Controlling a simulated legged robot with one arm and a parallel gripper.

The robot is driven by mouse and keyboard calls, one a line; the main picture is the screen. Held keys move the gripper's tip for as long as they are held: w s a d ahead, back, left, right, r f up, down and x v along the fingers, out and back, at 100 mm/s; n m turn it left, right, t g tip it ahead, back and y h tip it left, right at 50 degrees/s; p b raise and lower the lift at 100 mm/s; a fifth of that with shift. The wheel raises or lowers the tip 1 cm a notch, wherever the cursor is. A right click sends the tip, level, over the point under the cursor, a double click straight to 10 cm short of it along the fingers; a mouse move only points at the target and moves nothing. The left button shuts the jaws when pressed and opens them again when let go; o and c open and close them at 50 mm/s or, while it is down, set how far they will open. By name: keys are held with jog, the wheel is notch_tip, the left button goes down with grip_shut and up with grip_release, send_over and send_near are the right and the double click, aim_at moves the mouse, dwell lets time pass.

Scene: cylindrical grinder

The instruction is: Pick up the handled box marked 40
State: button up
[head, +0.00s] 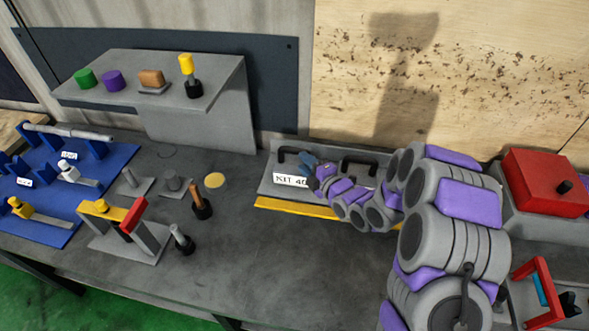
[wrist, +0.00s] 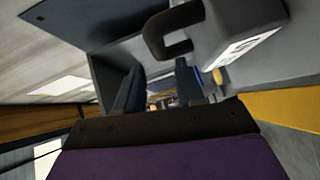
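The handled box (head: 268,184) is grey, with a white label reading KIT 40 and two black handles on top. It sits on the bench, with the left handle (head: 295,151) clear and the right handle (head: 358,161) partly behind my arm. My gripper (head: 310,161) is over the box between the two handles. In the wrist view the two dark fingers of my gripper (wrist: 160,88) stand apart with nothing between them. A black handle (wrist: 174,35) shows just above the fingers there, with the box's white label (wrist: 240,47) to its right.
A yellow strip (head: 290,208) runs along the box's front. A red box (head: 545,183) stands at the right. A grey raised shelf (head: 130,90) holds several coloured pieces at the back left. Small posts and a yellow-and-red fixture (head: 112,215) stand left. The front middle bench is clear.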

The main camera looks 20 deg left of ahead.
aim_at(293, 152)
jog(key=x, duration=0.2)
jog(key=shift+w+a, duration=0.25)
jog(key=shift+a, duration=0.05)
jog(key=shift+w+d+b+x, duration=0.15)
jog(key=shift+b+x, duration=0.15)
jog(key=shift+x, duration=1.05)
jog(key=shift+w+d+b+x, duration=0.15)
jog(key=shift+b+x, duration=0.15)
jog(key=shift+x, duration=1)
jog(key=shift+f, duration=0.1)
grip_shut()
jog(key=shift+s+f, duration=0.1)
jog(key=shift+f, duration=0.15)
